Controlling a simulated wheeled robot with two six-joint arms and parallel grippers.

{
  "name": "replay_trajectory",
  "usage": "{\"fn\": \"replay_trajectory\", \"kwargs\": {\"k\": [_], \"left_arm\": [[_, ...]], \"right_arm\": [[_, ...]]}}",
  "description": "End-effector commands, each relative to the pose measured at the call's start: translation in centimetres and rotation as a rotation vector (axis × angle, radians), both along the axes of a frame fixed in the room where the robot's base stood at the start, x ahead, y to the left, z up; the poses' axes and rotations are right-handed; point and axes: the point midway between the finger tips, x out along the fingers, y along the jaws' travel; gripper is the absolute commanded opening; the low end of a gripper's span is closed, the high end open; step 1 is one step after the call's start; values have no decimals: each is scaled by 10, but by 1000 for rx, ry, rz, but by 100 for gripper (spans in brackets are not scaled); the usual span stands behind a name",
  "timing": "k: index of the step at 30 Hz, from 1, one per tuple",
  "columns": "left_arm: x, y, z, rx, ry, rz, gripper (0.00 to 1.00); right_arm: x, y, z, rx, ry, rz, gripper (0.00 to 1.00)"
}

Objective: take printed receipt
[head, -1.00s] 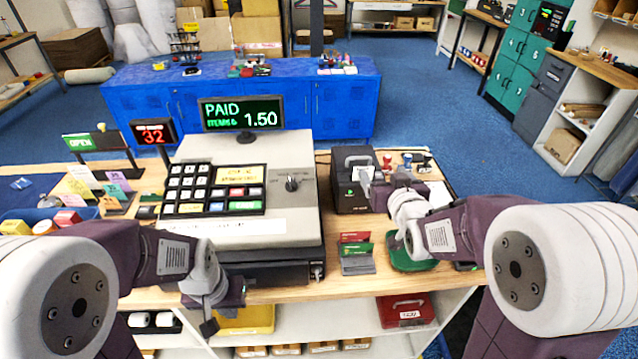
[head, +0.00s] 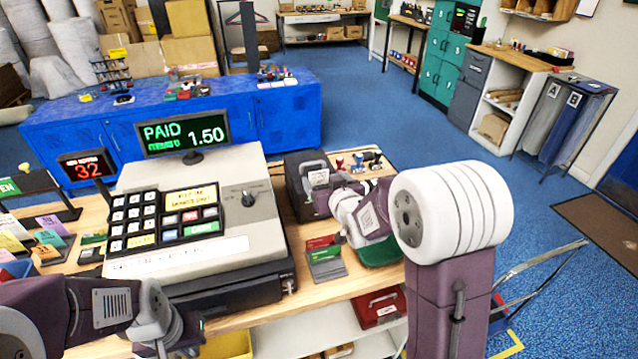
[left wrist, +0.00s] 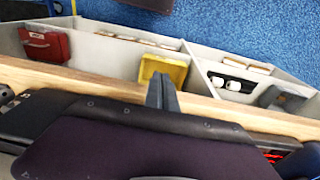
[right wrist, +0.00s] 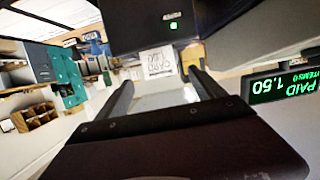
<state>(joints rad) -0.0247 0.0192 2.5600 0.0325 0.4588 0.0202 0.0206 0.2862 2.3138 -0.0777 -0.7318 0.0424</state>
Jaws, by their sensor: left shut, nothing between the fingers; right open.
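The receipt printer (head: 300,190) is a dark box right of the cash register. A white printed receipt (head: 318,177) shows at it; its printed face also shows in the right wrist view (right wrist: 158,62), beside the dark printer body (right wrist: 150,22) with a green light. My right gripper (right wrist: 161,80) is open, its fingers apart on either side of the receipt in that view; contact cannot be told. My left gripper (left wrist: 162,88) is shut and empty near the counter's front edge, low at the left in the head view (head: 178,340).
The cash register (head: 205,215) stands close left of the printer. Its display (head: 183,133) reads PAID 1.50. A small card holder (head: 324,262) and a green pad (head: 380,252) lie near my right wrist. A red box (head: 378,307) is on the shelf below.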

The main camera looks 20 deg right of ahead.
Motion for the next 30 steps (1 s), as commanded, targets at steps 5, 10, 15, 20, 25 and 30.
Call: {"fn": "replay_trajectory", "kwargs": {"k": [5, 10, 15, 20, 25, 30], "left_arm": [[0, 0, 10, 0, 0, 0, 0], [0, 0, 10, 0, 0, 0, 0], [0, 0, 10, 0, 0, 0, 0], [0, 0, 10, 0, 0, 0, 0], [0, 0, 10, 0, 0, 0, 0], [0, 0, 10, 0, 0, 0, 0]], "right_arm": [[30, 1, -10, 0, 4, 1, 78], [39, 1, -14, -1, 2, 1, 78], [39, 1, -14, -1, 2, 0, 70], [39, 1, -14, -1, 2, 0, 25], [39, 1, -14, -1, 2, 0, 13], [39, 1, -14, -1, 1, 0, 12]]}}
